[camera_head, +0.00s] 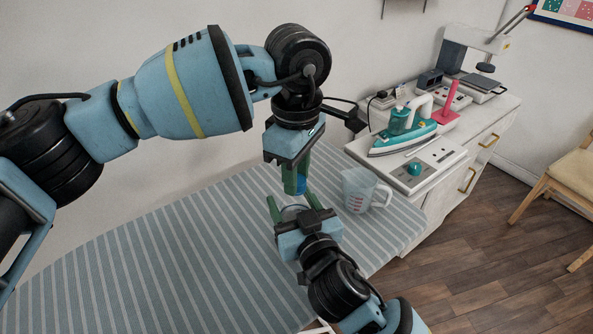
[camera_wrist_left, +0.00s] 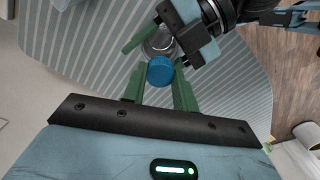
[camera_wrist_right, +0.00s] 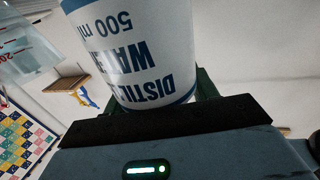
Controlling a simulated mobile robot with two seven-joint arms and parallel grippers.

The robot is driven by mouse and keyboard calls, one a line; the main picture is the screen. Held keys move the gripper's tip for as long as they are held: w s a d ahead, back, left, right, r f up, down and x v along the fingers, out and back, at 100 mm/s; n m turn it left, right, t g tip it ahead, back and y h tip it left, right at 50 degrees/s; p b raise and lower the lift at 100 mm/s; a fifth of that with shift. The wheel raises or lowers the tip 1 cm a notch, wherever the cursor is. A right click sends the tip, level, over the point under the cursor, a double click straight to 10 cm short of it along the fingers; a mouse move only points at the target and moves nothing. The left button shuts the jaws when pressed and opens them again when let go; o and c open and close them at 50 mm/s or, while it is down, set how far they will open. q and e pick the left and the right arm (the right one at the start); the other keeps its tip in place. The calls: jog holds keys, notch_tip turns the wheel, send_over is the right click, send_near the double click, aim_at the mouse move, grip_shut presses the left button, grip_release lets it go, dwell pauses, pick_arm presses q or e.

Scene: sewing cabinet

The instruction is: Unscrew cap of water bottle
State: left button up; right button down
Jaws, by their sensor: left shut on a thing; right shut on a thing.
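The water bottle (camera_wrist_right: 140,50) is white with blue "distilled water 500 ml" lettering in the right wrist view. My right gripper (camera_head: 290,208) is shut around its body, low over the ironing board. The bottle's clear top (camera_wrist_left: 160,42) shows in the left wrist view. My left gripper (camera_head: 297,182) points down from above, its green fingers shut on the blue cap (camera_wrist_left: 160,71). The cap also shows at the fingertips in the head view (camera_head: 301,185). It sits above the bottle's top; I cannot tell whether they still touch. The bottle's neck is mostly hidden.
A clear measuring cup (camera_head: 362,191) with red marks stands close right of the grippers on the striped ironing board (camera_head: 170,265). A teal iron (camera_head: 403,131) and a sewing machine (camera_head: 470,52) sit on the white cabinet (camera_head: 435,190). The board's left side is clear.

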pick_arm(q)
jog(key=n, duration=0.4)
jog(key=shift+n, duration=0.4)
jog(key=n, duration=0.4)
jog(key=shift+n, duration=0.3)
jog(key=n, duration=0.4)
jog(key=shift+n, duration=0.3)
jog(key=n, duration=0.4)
jog(key=shift+n, duration=0.3)
jog(key=n, duration=0.4)
jog(key=shift+n, duration=0.3)
jog(key=n, duration=1.2)
jog(key=shift+r, duration=0.1)
